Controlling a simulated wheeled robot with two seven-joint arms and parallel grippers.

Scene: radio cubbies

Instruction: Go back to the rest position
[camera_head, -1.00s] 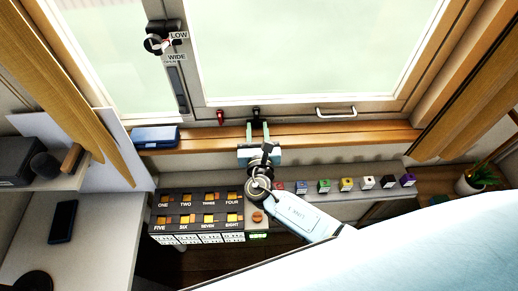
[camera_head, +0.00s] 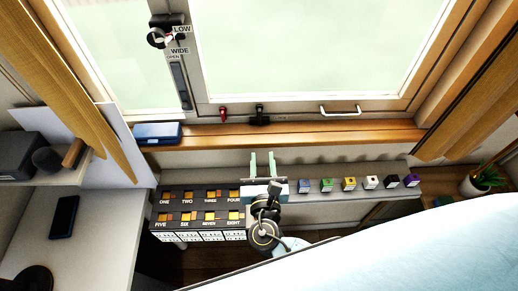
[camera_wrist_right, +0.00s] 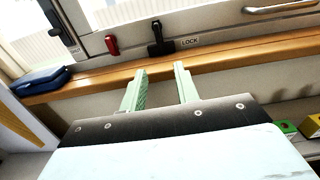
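My right gripper (camera_head: 262,165) is in the middle of the head view, above the shelf and below the window sill. Its two pale green fingers are apart with nothing between them. They also show open and empty in the right wrist view (camera_wrist_right: 161,88), pointing toward the sill and window frame. The black window lock (camera_head: 259,116) and the red handle (camera_head: 223,114) are beyond the fingertips, clear of them. My left gripper is not in view.
A black panel of numbered cubbies (camera_head: 200,208) is left of my right wrist. Several small coloured boxes (camera_head: 349,184) line the shelf at right. A blue case (camera_head: 157,132) lies at the sill's left end. A potted plant (camera_head: 481,180) stands far right.

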